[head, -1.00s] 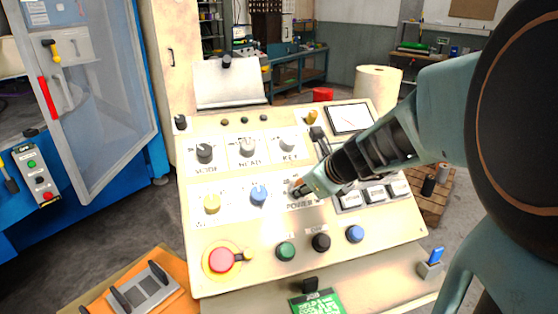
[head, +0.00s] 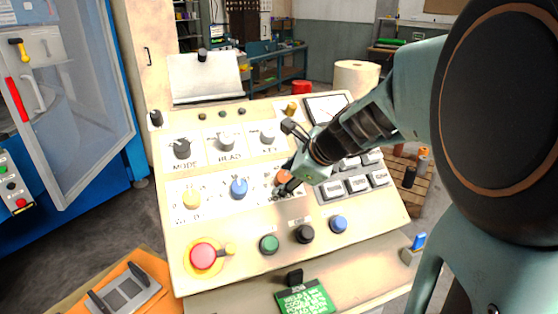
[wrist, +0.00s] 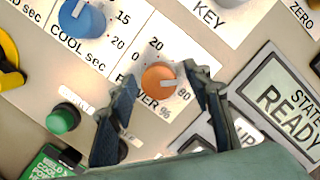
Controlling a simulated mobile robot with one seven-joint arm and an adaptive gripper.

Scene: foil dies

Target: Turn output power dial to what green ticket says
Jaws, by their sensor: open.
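The orange POWER % dial (head: 284,177) sits on the sloped panel, right of the blue dial. In the wrist view the dial (wrist: 158,83) has a white pointer turned to the right, roughly toward the 80 side; its exact reading is unclear. My gripper (wrist: 165,95) is open, one finger on each side of the dial in that view; contact cannot be told. In the head view my gripper (head: 287,158) is spread over the dial. The green ticket (head: 306,299) hangs at the panel's front, its figures unreadable; part of it shows in the wrist view (wrist: 45,164).
The blue COOL dial (head: 239,188) and yellow dial (head: 191,198) stand left of the orange one. The red stop button (head: 203,256), green button (head: 269,244), black button (head: 305,234) and lit push buttons (head: 333,188) surround this area.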

